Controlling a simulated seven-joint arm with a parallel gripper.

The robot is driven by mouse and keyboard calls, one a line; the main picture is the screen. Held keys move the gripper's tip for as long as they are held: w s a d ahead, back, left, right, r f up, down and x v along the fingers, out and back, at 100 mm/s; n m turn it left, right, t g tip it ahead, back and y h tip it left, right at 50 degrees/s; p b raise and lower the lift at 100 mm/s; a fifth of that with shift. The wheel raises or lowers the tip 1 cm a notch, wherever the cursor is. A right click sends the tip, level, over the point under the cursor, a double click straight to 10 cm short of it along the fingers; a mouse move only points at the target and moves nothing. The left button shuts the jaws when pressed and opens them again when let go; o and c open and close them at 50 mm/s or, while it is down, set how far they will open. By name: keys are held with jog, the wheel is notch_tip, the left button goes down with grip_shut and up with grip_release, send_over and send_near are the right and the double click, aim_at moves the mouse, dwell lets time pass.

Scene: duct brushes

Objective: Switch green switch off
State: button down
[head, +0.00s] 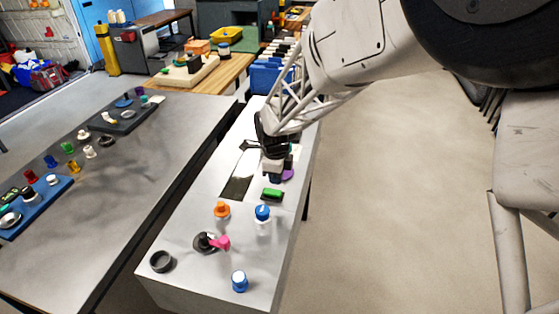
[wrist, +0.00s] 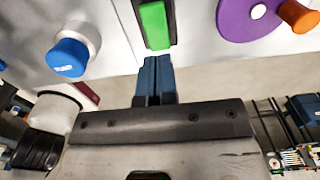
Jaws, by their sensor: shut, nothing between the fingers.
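The green switch (head: 272,194) is a bright green rocker in a dark rectangular housing on the light grey table, ahead of my gripper (head: 275,165) in the head view. In the wrist view the green switch (wrist: 155,25) is at the top centre. The two fingers of my gripper (wrist: 155,62) are together with nothing between them, and their tips appear just below the switch's near end. I cannot tell whether they touch it. Which way the rocker is tilted is not clear.
A blue-capped knob (head: 262,213) and an orange knob (head: 222,209) stand near the switch. A purple disc (head: 288,173) is close beside my gripper. A pink-handled part (head: 220,242), a black ring (head: 161,261) and another blue knob (head: 239,281) are on the near end.

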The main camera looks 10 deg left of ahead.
aim_at(273, 193)
jog(key=shift+f, duration=1.95)
jog(key=shift+s+d+f, duration=0.15)
jog(key=shift+d+f, duration=0.15)
jog(key=shift+f, duration=0.4)
jog(key=shift+s+d+f, duration=0.1)
jog(key=shift+d+f, duration=0.05)
jog(key=shift+f, duration=0.1)
jog(key=shift+d, duration=0.15)
jog(key=shift+a, duration=0.25)
jog(key=shift+a+r, duration=0.2)
jog(key=shift+a, duration=0.6)
notch_tip(273, 193, up, 15)
jog(key=shift+w+r, duration=0.2)
jog(key=shift+w, duration=0.1)
